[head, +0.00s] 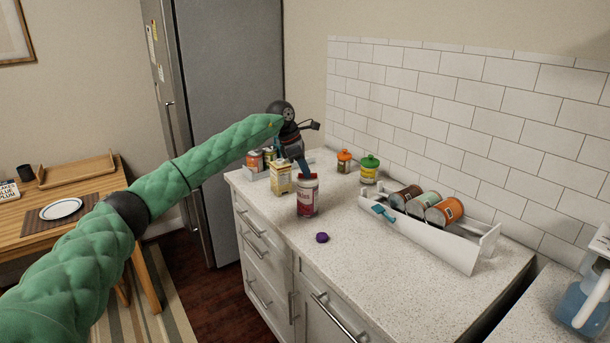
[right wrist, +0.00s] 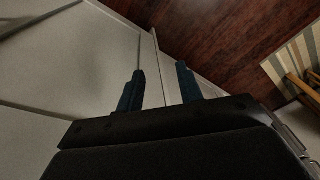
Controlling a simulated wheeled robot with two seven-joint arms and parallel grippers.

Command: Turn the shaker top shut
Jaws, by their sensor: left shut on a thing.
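A clear jar-like shaker (head: 307,200) with a pale label and reddish contents stands upright on the counter. Its red top (head: 308,177) is at the fingertips of my left gripper (head: 304,172). The left gripper reaches down from behind and is shut on the top; the fingers partly hide against it. I cannot tell how far the top is turned. My right gripper (right wrist: 160,82) shows only in the right wrist view. Its two fingers are apart with nothing between them, over pale cabinet fronts and the dark floor.
A beige carton (head: 281,180) stands just left of the shaker, near a tray of cans. Orange-topped (head: 344,161) and green-topped (head: 369,169) jars stand behind. A purple lid-like piece (head: 322,238) lies in front. A white rack (head: 440,240) holds cans at right.

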